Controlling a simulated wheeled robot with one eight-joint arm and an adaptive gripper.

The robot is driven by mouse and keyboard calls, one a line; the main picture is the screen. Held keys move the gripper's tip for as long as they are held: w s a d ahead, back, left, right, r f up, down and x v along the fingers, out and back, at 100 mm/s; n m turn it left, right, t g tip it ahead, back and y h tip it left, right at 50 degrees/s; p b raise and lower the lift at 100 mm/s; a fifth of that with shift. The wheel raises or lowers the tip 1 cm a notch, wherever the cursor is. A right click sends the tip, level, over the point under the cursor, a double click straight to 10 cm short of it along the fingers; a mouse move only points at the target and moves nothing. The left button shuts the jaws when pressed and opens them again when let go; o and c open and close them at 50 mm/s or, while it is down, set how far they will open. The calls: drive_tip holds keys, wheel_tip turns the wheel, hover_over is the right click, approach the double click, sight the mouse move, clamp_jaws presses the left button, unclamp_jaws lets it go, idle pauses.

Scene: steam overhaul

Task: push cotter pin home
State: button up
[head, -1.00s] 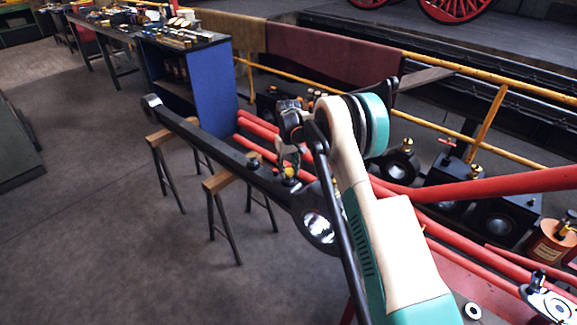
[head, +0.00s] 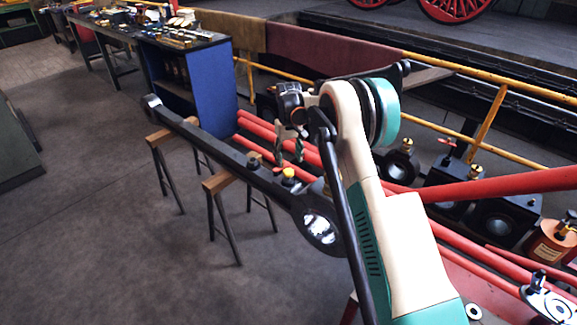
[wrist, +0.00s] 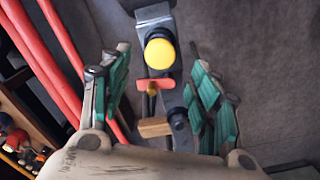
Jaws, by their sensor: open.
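My gripper (head: 290,157) hangs above the long black rod (head: 222,151), with its green-padded fingers apart and nothing seen between them. A yellow round-topped piece (head: 288,173) stands on the rod just below the fingers. In the wrist view the yellow top (wrist: 160,53) lies between the two fingers, apart from both. Next to it is a small red-orange piece (wrist: 155,85) over the rod. I cannot tell for certain which piece is the cotter pin, or how deep it sits. My arm hides part of the rod's near end.
The rod rests on wooden-topped trestles (head: 222,181). Red pipes (head: 262,132) and a yellow rail (head: 440,119) run behind it. A blue cabinet (head: 212,95) and a workbench with tools (head: 122,27) stand at the back left. The floor at the left is clear.

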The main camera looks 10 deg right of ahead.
drive_tip(key=shift+r, duration=2.75)
drive_tip(key=s+r+t, duration=0.4)
drive_tip(key=s+r, duration=1.7)
drive_tip(key=s, duration=0.1)
drive_tip(key=s+f+m+t, duration=0.1)
drive_tip(key=s+f, duration=0.1)
drive_tip(key=s, duration=1)
drive_tip(key=s+f+t, duration=0.2)
drive_tip(key=s, duration=1.1)
drive_tip(key=shift+f+m, duration=0.4)
